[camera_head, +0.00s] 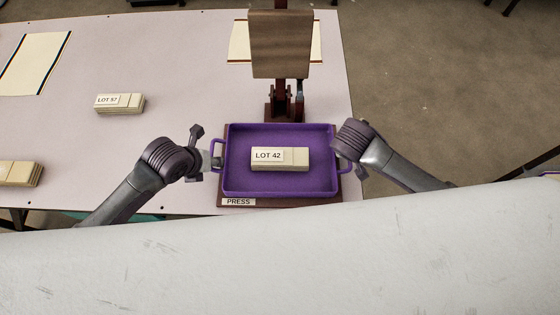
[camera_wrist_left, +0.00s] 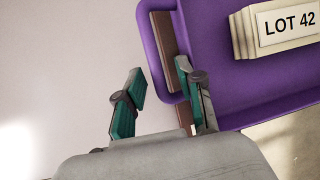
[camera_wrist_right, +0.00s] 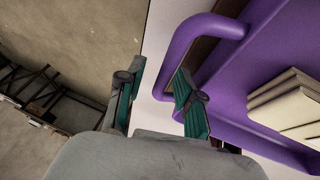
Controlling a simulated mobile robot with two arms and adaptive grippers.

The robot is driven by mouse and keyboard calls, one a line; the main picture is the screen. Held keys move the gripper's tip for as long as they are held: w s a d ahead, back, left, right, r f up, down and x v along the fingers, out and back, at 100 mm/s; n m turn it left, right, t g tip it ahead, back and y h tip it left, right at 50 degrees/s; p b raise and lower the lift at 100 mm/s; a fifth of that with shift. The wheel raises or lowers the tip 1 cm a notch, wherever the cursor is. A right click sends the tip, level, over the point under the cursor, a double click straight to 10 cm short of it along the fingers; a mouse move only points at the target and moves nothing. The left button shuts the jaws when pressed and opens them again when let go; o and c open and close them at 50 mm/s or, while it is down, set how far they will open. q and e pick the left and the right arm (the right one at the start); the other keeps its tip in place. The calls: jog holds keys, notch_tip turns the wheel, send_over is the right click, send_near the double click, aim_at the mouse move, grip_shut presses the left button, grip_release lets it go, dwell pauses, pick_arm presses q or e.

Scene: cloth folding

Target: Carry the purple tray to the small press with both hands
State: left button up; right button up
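The purple tray (camera_head: 238,180) sits level over the brown base of the small press (camera_head: 300,202), whose front label reads PRESS. A cream stack labelled LOT 42 (camera_head: 293,158) lies in the tray. My left gripper (camera_head: 208,158) is at the tray's left handle; in the left wrist view its fingers (camera_wrist_left: 159,70) are spread, one of them over the handle's opening. My right gripper (camera_head: 348,160) is at the right handle; in the right wrist view its fingers (camera_wrist_right: 160,68) are spread, with the handle bar beside the right finger. Whether the tray's underside touches the base is hidden.
The press's wooden plate (camera_head: 281,45) stands raised on its post behind the tray. A LOT 37 stack (camera_head: 119,103), another stack (camera_head: 18,173) and sheets (camera_head: 36,62) lie on the left of the table. The table's right edge is close to the right gripper.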

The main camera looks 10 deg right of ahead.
jog(key=shift+s+a+r, duration=0.1)
pick_arm(q)
jog(key=v, duration=1.2)
pick_arm(e)
jog(key=v, duration=1.1)
jog(key=shift+r, duration=0.35)
jog(key=shift+s, duration=0.15)
